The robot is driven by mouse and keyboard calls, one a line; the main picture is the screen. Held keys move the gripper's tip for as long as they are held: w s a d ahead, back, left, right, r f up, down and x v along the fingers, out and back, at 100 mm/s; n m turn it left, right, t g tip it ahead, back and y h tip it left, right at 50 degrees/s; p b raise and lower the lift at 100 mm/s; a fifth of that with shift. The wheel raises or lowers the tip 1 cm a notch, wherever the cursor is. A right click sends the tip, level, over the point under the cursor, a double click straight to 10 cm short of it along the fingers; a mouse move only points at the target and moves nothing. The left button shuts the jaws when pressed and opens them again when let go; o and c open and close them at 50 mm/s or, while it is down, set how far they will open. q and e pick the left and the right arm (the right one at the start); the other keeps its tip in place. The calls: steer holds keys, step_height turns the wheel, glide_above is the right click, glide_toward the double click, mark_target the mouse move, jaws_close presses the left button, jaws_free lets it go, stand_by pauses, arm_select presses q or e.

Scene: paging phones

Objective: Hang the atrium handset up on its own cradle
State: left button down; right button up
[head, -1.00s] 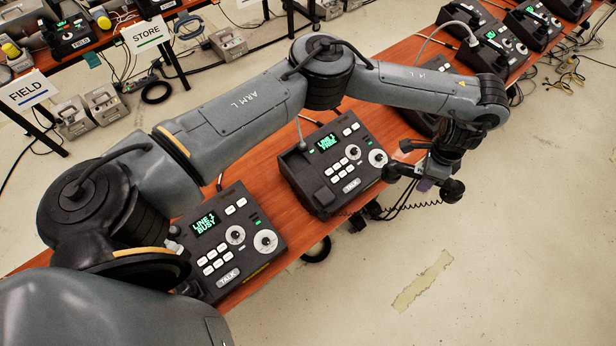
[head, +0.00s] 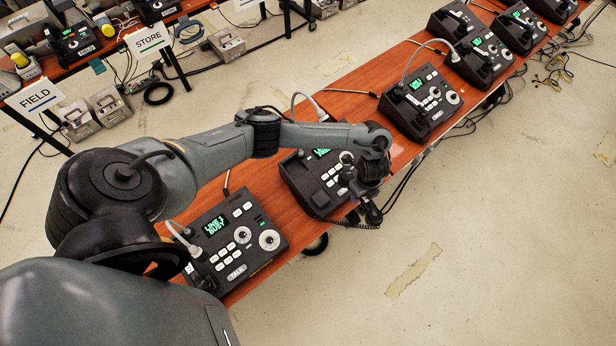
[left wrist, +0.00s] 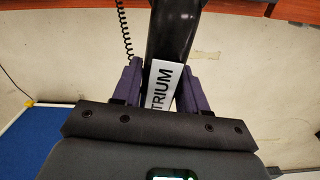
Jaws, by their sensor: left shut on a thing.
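My left gripper (head: 362,186) is shut on a black handset (head: 372,214), held over the near edge of the table. In the left wrist view, the purple fingers of my left gripper (left wrist: 161,80) clasp the handset (left wrist: 172,35) on both sides. Its white label reads "TRIUM", with the start hidden. A coiled cord (left wrist: 124,35) hangs beside it. In the head view, a desk phone base (head: 305,175) with a green screen stands just left of the gripper, partly covered by my arm. Its cradle is mostly hidden. My right gripper is not in view.
Another phone base, its screen reading "LINE 1 BUSY" (head: 237,240), stands nearer on the red-brown table (head: 345,108). More phone bases (head: 422,103) stand further along it. FIELD (head: 36,97) and STORE (head: 150,42) signs mark other benches at the back left.

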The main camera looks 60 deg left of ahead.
arm_select(q)
steer(key=s+a+f+n+p, duration=0.2)
steer(key=s+a+f+p, duration=0.15)
steer(key=s+a, duration=0.65)
steer(key=shift+w+a+f+b, duration=0.2)
steer(key=shift+a+f+b, duration=0.9)
steer(key=shift+a+b, duration=0.65)
steer(key=shift+w+a+f+b, duration=0.15)
steer(key=shift+a+f+b, duration=1.15)
steer(key=shift+b, duration=0.75)
steer(key=shift+w+a+f+b, duration=0.2)
steer(key=shift+a+f+b, duration=0.75)
steer(key=shift+a+b, duration=0.9)
steer(key=b, duration=0.4)
glide_above(308, 184)
step_height(308, 184, down, 4)
steer(key=shift+f, duration=0.1)
